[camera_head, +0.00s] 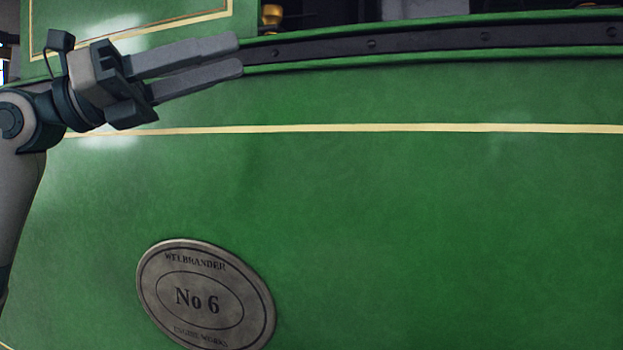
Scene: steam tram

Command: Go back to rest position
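My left gripper (240,54) reaches in from the left at the top of the view. Its two grey fingers point right and lie nearly parallel, with a narrow gap between them and nothing held there. The fingers show in front of the green tram side, with their tips by the left end of a dark riveted strip (430,38). I cannot tell whether they touch the tram. My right gripper is not in view.
The green tram panel (430,200) fills most of the view, crossed by a cream line (400,128). An oval plate (205,298) reading "Welbrander No 6" is at the lower left. A brass part (272,14) shows at the top. The panel's right side is unobstructed.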

